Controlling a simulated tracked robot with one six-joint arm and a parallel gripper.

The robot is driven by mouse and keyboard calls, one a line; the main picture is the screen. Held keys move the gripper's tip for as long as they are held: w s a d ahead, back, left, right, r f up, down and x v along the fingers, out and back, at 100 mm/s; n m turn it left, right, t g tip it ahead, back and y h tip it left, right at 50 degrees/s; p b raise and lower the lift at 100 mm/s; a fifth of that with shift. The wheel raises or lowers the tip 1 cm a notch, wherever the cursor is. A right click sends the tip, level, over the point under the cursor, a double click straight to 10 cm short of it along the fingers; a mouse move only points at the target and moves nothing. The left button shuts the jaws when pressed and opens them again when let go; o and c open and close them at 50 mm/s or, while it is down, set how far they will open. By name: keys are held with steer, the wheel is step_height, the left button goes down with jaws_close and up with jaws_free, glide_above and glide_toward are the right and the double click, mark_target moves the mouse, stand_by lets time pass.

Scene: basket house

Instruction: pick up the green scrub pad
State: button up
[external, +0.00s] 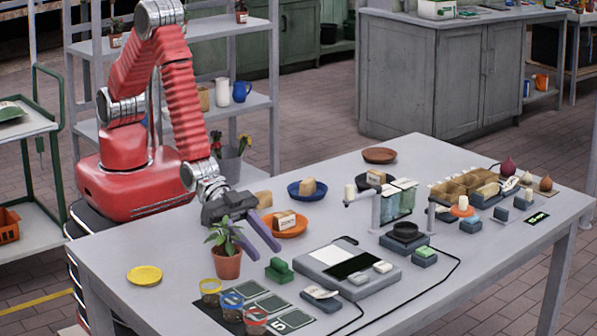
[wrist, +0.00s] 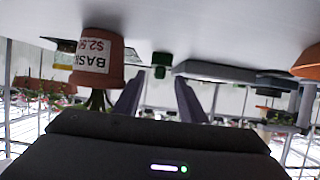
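A small dark green block (external: 279,269), which looks like the green scrub pad, sits on the grey table right of the potted plant. It also shows in the wrist view (wrist: 161,62), small and nearly centred beyond my fingertips. My gripper (external: 266,252) has its two purple fingers spread apart with nothing between them. The fingertips are above and near the block in the external view, apart from it. In the wrist view, my gripper (wrist: 159,80) is also open, and the picture is upside down. A second small green-topped piece (external: 424,252) sits on a grey block farther right.
A potted plant (external: 228,264) stands close beside my fingers; its terracotta pot (wrist: 98,58) is near the left finger in the wrist view. A grey tray device (external: 330,257) is right of the green block. Several jars and a numbered mat (external: 290,320) lie in front.

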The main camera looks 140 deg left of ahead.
mark_target(272, 259)
steer(key=shift+x, duration=1.8)
steer(key=shift+f, duration=0.1)
steer(key=shift+c, duration=0.4)
steer(key=c, duration=0.7)
steer(key=shift+r, duration=5.05)
